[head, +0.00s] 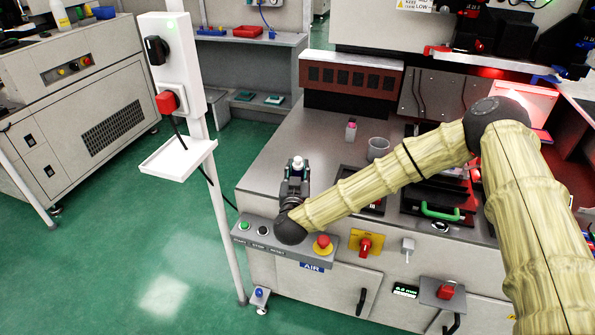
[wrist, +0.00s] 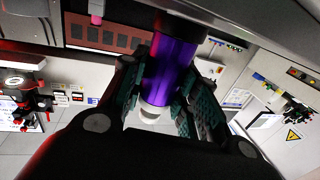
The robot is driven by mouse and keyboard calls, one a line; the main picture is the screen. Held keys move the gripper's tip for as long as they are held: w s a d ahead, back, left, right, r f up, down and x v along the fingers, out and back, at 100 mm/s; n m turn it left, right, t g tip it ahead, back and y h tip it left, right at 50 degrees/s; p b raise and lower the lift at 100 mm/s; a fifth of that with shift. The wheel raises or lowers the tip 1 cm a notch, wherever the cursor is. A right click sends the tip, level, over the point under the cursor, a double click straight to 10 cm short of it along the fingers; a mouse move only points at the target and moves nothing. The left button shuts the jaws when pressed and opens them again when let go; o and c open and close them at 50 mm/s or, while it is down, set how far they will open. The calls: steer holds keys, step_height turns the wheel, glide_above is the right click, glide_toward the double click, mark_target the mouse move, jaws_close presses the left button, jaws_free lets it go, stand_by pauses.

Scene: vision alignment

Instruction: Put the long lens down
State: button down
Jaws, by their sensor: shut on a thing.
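The long lens shows in the wrist view as a purple cylinder (wrist: 173,68) with a dark ring at one end and a pale cap at the other. My gripper (wrist: 163,85) is shut on it, with dark green ridged pads on both sides. In the head view my gripper (head: 295,178) is at the left front of the grey bench top (head: 300,130). Only the pale end of the lens (head: 298,162) shows above the fingers there. I cannot tell whether the lens touches the bench.
A grey cup (head: 377,148) and a small pink-capped bottle (head: 351,130) stand behind my forearm. Dark trays and a green handle (head: 440,212) are to the right. A button panel (head: 262,238) runs along the front edge. A white post with a small shelf (head: 178,158) stands left.

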steer(key=shift+f, duration=0.1)
steer(key=c, duration=1.1)
jaws_free()
steer(key=s, duration=0.8)
steer(key=s+a, duration=0.1)
steer(key=s, duration=0.3)
